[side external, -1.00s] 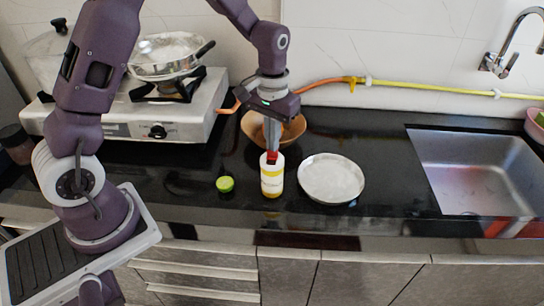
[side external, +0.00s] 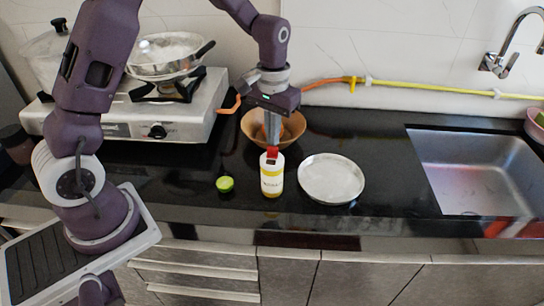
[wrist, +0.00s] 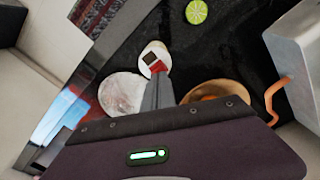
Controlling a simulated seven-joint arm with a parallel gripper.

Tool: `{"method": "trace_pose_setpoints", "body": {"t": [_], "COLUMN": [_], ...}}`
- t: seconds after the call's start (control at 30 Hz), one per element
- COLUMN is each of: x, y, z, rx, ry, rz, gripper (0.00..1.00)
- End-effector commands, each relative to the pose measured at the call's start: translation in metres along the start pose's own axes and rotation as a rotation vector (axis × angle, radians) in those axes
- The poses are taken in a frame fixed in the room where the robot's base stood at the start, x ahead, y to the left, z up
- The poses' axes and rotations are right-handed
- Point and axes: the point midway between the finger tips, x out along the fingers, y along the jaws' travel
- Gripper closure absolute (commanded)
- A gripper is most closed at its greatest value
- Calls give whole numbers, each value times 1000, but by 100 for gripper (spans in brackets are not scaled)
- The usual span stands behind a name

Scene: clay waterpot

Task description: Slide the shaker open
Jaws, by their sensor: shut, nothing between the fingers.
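The shaker (side external: 271,180) is a white bottle with a yellow label, standing upright on the black counter. In the wrist view, its pale round top (wrist: 146,52) carries a dark square patch. My gripper (side external: 273,148) points down with its fingers shut and nothing between them. Its tips are at the back edge of the shaker top, by a small red part. In the wrist view, the gripper tips (wrist: 157,71) also meet this red part beside the dark patch. I cannot tell whether the red belongs to the fingertips or the shaker, or whether they touch.
A halved lime (side external: 225,184) lies left of the shaker, and a round metal plate (side external: 331,179) lies right of it. A brown bowl (side external: 292,131) stands close behind. A stove (side external: 190,118) with a pan is at the left. A sink (side external: 470,170) is at the right.

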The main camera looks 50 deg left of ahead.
Motion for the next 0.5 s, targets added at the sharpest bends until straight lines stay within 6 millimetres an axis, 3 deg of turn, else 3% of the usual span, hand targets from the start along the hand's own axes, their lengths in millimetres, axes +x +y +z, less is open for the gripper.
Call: {"method": "trace_pose_setpoints", "body": {"t": [0.5], "x": [-42], "y": [0], "z": [0], "rx": [0], "ry": [3], "rz": [1], "gripper": [100]}}
